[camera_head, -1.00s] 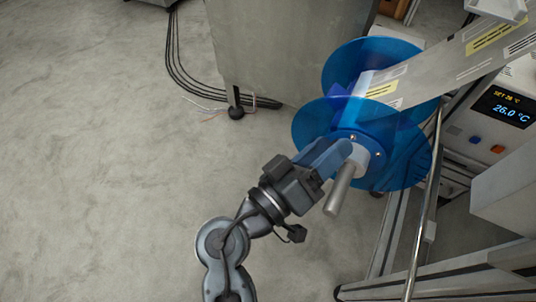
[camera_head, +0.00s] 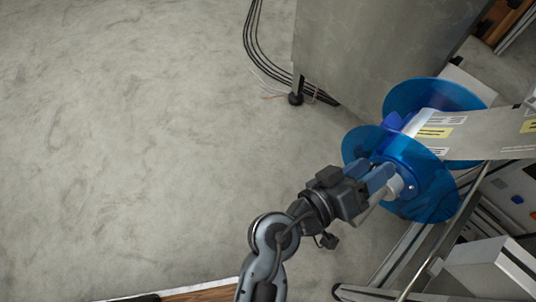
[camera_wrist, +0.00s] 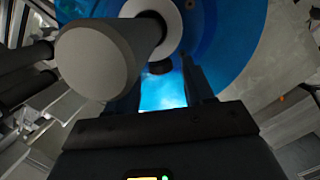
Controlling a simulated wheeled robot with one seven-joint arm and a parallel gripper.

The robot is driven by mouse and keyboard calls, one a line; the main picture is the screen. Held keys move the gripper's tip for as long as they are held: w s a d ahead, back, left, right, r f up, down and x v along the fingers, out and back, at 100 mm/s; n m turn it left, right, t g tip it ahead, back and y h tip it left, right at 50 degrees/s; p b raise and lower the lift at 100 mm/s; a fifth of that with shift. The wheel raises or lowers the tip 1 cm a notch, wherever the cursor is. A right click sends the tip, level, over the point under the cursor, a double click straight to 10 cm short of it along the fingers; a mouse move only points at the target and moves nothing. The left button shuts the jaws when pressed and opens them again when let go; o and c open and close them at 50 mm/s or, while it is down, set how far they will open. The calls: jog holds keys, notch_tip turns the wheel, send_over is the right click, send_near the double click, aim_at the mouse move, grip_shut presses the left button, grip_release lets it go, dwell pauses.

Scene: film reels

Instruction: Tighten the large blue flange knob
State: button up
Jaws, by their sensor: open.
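A reel with two translucent blue flanges sits at the right in the head view; its near flange (camera_head: 432,200) faces my arm. A blue hub piece (camera_head: 402,160) is at that flange's middle, partly hidden by my gripper. I cannot tell clearly which part is the knob. A grey shaft (camera_wrist: 95,60) sticks out of the pale hub ring toward the wrist camera. My gripper (camera_head: 385,178) is open at the hub, beside the shaft. In the wrist view its fingers (camera_wrist: 163,88) point at the blue flange, with a small dark knob-like part (camera_wrist: 160,67) between them. I cannot tell whether they touch.
Printed film web (camera_head: 480,135) runs right from the reel. A metal rail (camera_head: 445,238) and a pale box (camera_head: 492,268) are at the lower right. A grey cabinet (camera_head: 375,50) with cables beside its foot stands behind. The floor (camera_head: 130,150) at left is clear.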

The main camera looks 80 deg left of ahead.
jog(key=shift+d+r+n+g+y+p, duration=0.15)
jog(key=shift+n+g+y+p, duration=0.25)
jog(key=shift+p, duration=1.2)
jog(key=shift+a+r+n+g+y+p, duration=0.15)
jog(key=shift+g+p, duration=0.3)
jog(key=shift+p, duration=1.1)
jog(key=shift+d+r+n+g+y+p, duration=0.15)
jog(key=shift+n+g+p, duration=0.25)
jog(key=shift+p, duration=1.2)
